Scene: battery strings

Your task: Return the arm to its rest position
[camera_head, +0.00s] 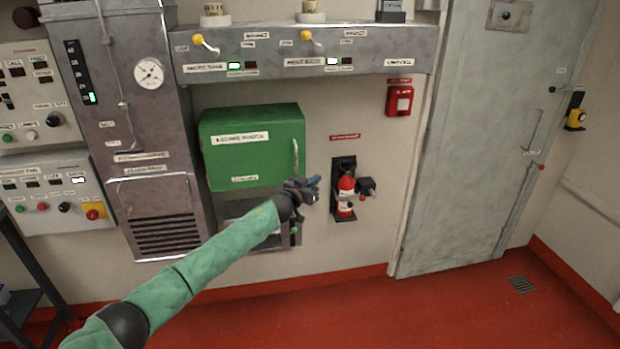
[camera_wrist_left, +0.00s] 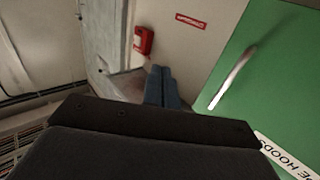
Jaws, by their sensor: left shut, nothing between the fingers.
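My left arm (camera_head: 190,278) in its green sleeve reaches from the lower left across the head view. My left gripper (camera_head: 314,182) is in front of the lower right corner of the green cabinet (camera_head: 240,160), near its handle. In the left wrist view its two blue fingers (camera_wrist_left: 161,88) lie together, shut with nothing between them. The cabinet's pale handle (camera_wrist_left: 232,78) shows to the right of the fingers in that view, apart from them. The cabinet door looks closed. My right gripper is in neither view.
A fire extinguisher (camera_head: 345,190) hangs on the wall just right of my left gripper. A red alarm box (camera_head: 400,100) is above it. A grey door (camera_head: 490,140) stands to the right. A dark shelf rack (camera_head: 25,285) is at the lower left. The red floor (camera_head: 400,315) is clear.

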